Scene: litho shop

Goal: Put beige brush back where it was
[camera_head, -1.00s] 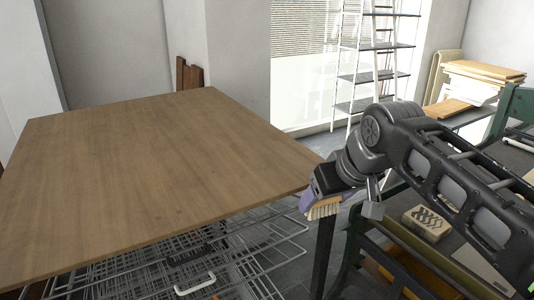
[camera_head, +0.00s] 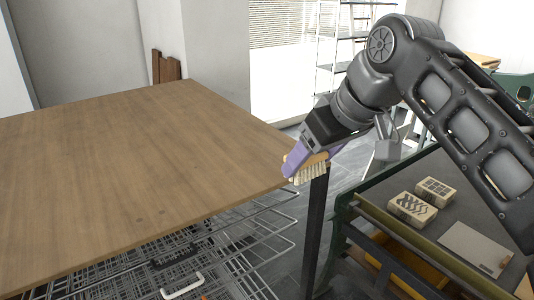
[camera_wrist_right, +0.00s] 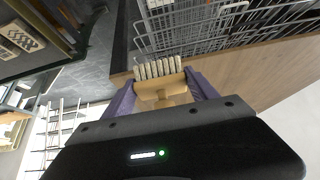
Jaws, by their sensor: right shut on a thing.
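The beige brush (camera_head: 312,169) has a tan wooden body and a row of pale bristles. My right gripper (camera_head: 303,160), with purple fingers, is shut on it at the right corner of the wooden tabletop (camera_head: 150,165). In the right wrist view the brush (camera_wrist_right: 160,84) sits between the two purple fingers of the gripper (camera_wrist_right: 162,95), its bristles pointing away from the wrist. I cannot tell whether the brush touches the table edge. My left gripper does not show.
A wire rack (camera_head: 235,250) stands under the tabletop. At right, a green-framed press bed (camera_head: 455,215) carries two patterned blocks (camera_head: 411,208) and a pale sheet (camera_head: 475,248). A white shelf ladder (camera_head: 335,75) stands by the window. Grey floor shows between table and press.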

